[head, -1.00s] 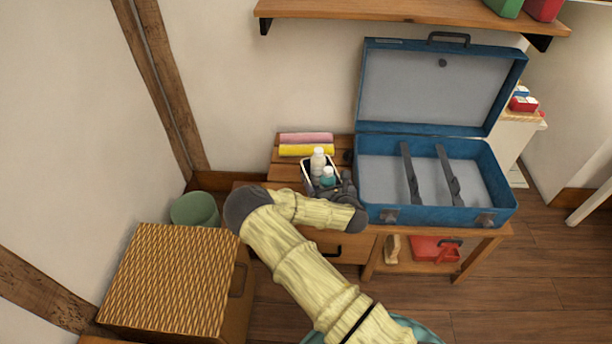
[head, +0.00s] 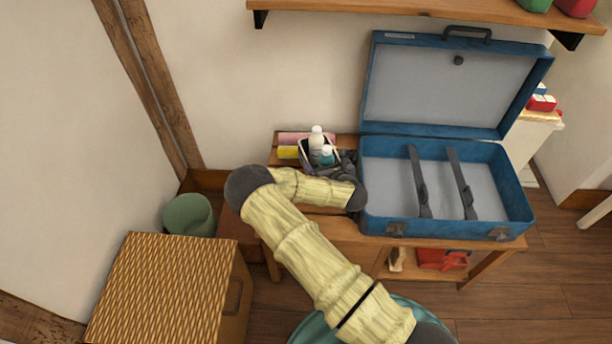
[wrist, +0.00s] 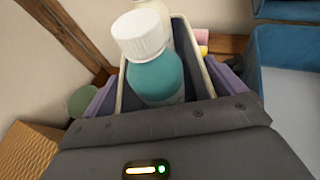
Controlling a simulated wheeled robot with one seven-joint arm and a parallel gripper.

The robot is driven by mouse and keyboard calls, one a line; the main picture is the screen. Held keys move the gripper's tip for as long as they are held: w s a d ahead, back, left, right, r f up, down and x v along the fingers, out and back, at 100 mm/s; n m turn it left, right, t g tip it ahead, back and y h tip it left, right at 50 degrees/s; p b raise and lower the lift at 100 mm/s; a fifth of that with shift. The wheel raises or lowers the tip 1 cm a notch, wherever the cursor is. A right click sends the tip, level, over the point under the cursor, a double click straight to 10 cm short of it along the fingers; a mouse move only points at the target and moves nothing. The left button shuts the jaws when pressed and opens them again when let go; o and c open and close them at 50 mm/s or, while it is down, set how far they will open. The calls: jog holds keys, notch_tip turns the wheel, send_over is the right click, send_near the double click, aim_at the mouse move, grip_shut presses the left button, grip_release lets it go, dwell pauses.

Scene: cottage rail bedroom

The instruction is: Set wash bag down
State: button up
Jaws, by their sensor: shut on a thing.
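The wash bag (head: 306,160) is a small open-topped holder with a pale rim, holding a white bottle and a teal bottle with a white cap. It also shows in the wrist view (wrist: 120,97), with the teal bottle (wrist: 157,78) nearest the camera. My gripper (head: 343,168) is shut on the wash bag, above or at the wooden bench (head: 325,228) just left of the open suitcase. In the wrist view, purple finger parts show at both sides of the bag. The bag's underside is hidden, so I cannot tell whether it touches the bench.
The open blue suitcase (head: 370,180), empty with two dark straps, stands on the bench's right. Pink and yellow rolls (head: 287,152) lie behind the bag. A wicker-topped box (head: 165,290) and green bin (head: 189,214) stand left. A wall shelf (head: 400,12) hangs above.

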jog(key=shift+r, duration=0.1)
jog(key=shift+f+b, duration=0.35)
jog(key=shift+f, duration=2.8)
jog(key=shift+f, duration=1.9)
jog(key=o, duration=1)
jog(key=shift+c, duration=0.2)
jog(key=shift+s, duration=0.1)
